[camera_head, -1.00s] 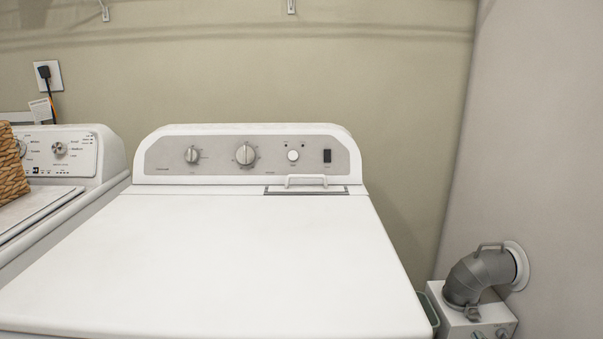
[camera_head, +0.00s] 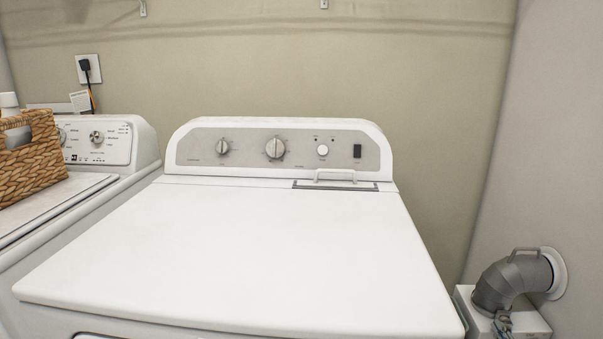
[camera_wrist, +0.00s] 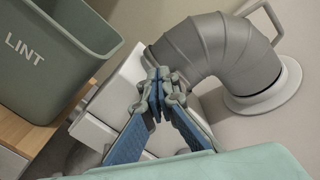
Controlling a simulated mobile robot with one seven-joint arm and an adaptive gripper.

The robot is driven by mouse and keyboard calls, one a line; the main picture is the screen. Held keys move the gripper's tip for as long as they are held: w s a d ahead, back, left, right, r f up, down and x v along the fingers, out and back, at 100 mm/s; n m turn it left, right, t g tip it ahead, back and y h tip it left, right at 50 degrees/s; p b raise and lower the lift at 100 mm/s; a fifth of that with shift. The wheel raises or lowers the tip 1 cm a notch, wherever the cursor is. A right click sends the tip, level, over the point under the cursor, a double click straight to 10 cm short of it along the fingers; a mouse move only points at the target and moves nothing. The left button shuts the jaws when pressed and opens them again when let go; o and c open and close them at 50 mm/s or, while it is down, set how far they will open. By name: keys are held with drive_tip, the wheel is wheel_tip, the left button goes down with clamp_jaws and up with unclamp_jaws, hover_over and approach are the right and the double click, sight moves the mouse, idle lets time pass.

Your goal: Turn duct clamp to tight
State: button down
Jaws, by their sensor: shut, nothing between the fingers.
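The grey ribbed duct elbow (camera_head: 508,280) runs from a round white wall flange (camera_head: 554,274) down to a white box (camera_head: 540,325) at the lower right. A handle (camera_head: 524,253) stands up by its wall end. In the wrist view the duct (camera_wrist: 215,50) curves down behind my fingertips. I cannot clearly make out the clamp; the duct's lower joint is partly hidden by my gripper. My gripper (camera_wrist: 158,88) is shut and empty, its blue-padded fingers meeting in front of the white box (camera_wrist: 125,75), close to the duct's lower end. Contact cannot be told. My gripper also shows in the head view (camera_head: 503,322).
A green bin marked LINT (camera_wrist: 50,50) stands left of the box in the wrist view. The white dryer (camera_head: 250,245) fills the middle of the head view. A washer (camera_head: 95,145) with a wicker basket (camera_head: 30,160) stands at the left.

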drive_tip(key=shift+s+d, duration=0.1)
drive_tip(key=shift+d, duration=0.4)
drive_tip(key=shift+d+r, duration=0.1)
drive_tip(key=shift+r, duration=0.15)
drive_tip(key=shift+s+d+r, duration=0.15)
drive_tip(key=shift+d+r, duration=0.25)
drive_tip(key=shift+r, duration=0.2)
drive_tip(key=shift+a+r, duration=0.3)
drive_tip(key=shift+a, duration=0.05)
drive_tip(key=s, duration=0.3)
drive_tip(key=s+a+p, duration=0.1)
drive_tip(key=s, duration=0.1)
drive_tip(key=shift+s, duration=0.3)
drive_tip(key=shift+s, duration=0.1)
idle(0.3)
